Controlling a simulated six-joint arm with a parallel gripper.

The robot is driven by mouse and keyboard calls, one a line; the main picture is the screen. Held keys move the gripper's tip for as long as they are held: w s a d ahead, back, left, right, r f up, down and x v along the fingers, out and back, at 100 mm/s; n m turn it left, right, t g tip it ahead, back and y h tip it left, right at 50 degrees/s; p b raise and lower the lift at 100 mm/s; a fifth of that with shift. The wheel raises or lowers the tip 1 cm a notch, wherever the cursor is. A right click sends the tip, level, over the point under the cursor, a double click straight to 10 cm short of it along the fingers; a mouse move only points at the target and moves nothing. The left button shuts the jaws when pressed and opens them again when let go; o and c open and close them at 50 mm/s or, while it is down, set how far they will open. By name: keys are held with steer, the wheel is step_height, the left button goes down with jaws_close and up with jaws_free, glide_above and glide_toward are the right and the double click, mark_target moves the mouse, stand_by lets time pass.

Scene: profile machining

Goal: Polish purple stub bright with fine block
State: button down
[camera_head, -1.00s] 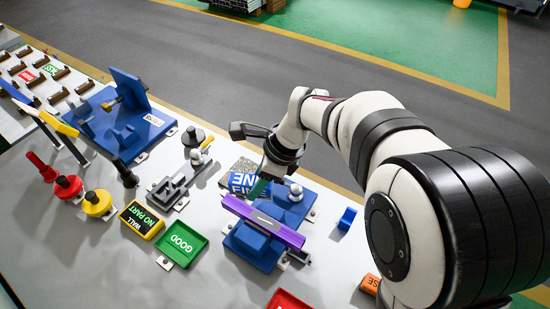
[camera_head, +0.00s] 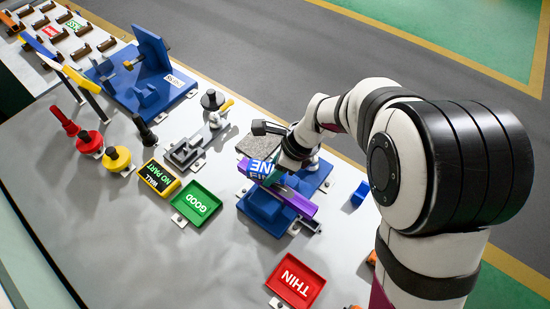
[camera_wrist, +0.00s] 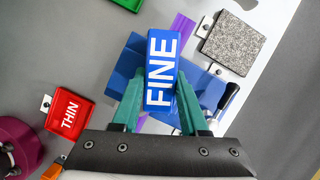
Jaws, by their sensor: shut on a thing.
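My gripper (camera_wrist: 160,105) is shut on the blue block marked FINE (camera_wrist: 162,70), one green finger on each side of it. In the head view the fine block (camera_head: 263,169) is over the left part of the purple stub (camera_head: 299,203). The stub lies across a blue fixture (camera_head: 262,207). In the wrist view the purple stub (camera_wrist: 192,73) shows on both sides of the block, which hides its middle. I cannot tell whether block and stub touch. The stub's surface finish under the block is hidden.
A grey speckled pad (camera_wrist: 233,43) lies beside the fixture. A green GOOD tray (camera_head: 196,203) and a red THIN tray (camera_head: 296,281) stand near. A grey clamp (camera_head: 187,151) and a black-yellow NO PART tray (camera_head: 158,177) are to the left.

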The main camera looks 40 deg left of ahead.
mark_target(292, 196)
steer(key=shift+d+f, duration=0.15)
steer(key=shift+f, duration=0.4)
steer(key=shift+d, duration=3.4)
steer(key=shift+a+f, duration=0.1)
steer(key=shift+a, duration=3.5)
steer(key=shift+r, duration=4.15)
steer(key=w+d+r+n+g+h, duration=0.1)
steer(key=w+d+r+n, duration=0.2)
steer(key=d, duration=0.8)
steer(key=w+d+r+n+g+h, duration=0.1)
steer(key=w+d+r+n, duration=0.2)
steer(key=d+n, duration=0.3)
steer(key=w+d+r+n+h, duration=0.2)
steer(key=w+d+r+n, duration=0.1)
steer(key=d, duration=1.3)
step_height(292, 196, up, 2)
steer(key=shift+d+r+n+g, duration=0.1)
steer(key=shift+d+n+g, duration=0.25)
steer(key=shift+n, duration=0.45)
